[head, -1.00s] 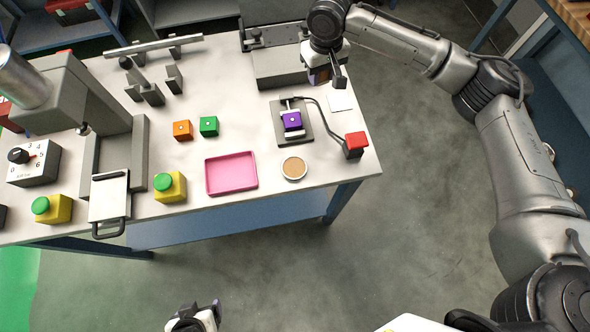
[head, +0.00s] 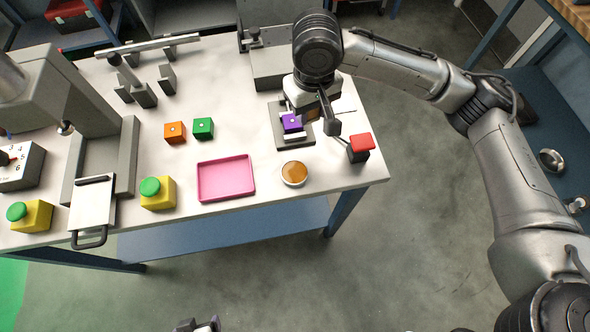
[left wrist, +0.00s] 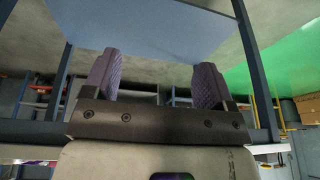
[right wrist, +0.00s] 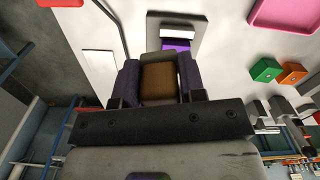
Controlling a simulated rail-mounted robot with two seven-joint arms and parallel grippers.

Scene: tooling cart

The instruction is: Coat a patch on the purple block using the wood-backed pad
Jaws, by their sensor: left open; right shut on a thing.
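The purple block (head: 290,122) sits in a grey clamp fixture (head: 297,142) near the table's right side. My right gripper (head: 321,112) is just right of and above the block, pointing down. It is shut on the wood-backed pad (right wrist: 159,82), whose brown back shows between the fingers in the right wrist view. Part of the purple block (right wrist: 177,44) shows beyond the pad there; the pad's underside and any contact are hidden. A round dish (head: 294,173) with amber contents stands in front of the fixture. My left gripper (left wrist: 156,85) is open and empty, below the table's front edge.
A red-topped box (head: 359,147) with a cable stands right of the fixture. A pink tray (head: 226,196), green cube (head: 203,128) and orange cube (head: 175,132) lie to the left. A white square (right wrist: 100,63) lies flat beside the fixture.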

